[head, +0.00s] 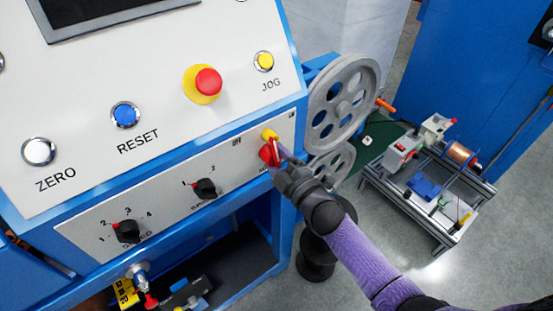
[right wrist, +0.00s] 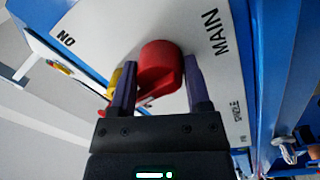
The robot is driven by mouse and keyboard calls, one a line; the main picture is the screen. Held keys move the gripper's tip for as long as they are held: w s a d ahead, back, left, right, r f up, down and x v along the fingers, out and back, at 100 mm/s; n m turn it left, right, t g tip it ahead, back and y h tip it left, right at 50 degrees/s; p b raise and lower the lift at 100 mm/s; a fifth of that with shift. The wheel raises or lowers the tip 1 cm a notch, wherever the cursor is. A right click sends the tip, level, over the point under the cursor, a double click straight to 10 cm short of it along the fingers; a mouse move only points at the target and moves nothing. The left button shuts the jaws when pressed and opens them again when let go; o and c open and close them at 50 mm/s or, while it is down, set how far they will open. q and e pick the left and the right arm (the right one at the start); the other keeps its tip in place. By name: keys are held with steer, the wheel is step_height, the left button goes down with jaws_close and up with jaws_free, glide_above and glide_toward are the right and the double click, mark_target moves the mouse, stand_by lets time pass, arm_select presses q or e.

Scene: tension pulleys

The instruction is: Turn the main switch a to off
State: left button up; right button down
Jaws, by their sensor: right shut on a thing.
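The main switch is a red knob (head: 266,153) with a yellow part (head: 270,134), at the right end of the lower white panel. In the right wrist view the red knob (right wrist: 160,66) sits between the two purple fingers, and the word MAIN is printed beside it. My right gripper (head: 278,154) is shut on the knob, and it shows close up in the right wrist view (right wrist: 161,88). The knob's exact pointing is partly hidden by the fingers. My left gripper is not in view.
Two black rotary selectors (head: 205,188) (head: 127,231) sit left on the same panel. Above are a red emergency button (head: 208,81), a blue RESET button (head: 124,115) and a yellow JOG button (head: 263,61). Grey pulleys (head: 341,101) stand right of the cabinet. A metal-framed bench (head: 436,236) stands farther right.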

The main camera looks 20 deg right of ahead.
steer(key=n, duration=0.3)
steer(key=shift+n+b, duration=0.3)
steer(key=shift+n, duration=0.1)
steer(key=shift+n+y+b, duration=0.3)
steer(key=shift+n, duration=1.5)
steer(key=shift+c, duration=0.2)
jaws_free()
steer(key=shift+r, duration=0.1)
steer(key=shift+r, duration=0.1)
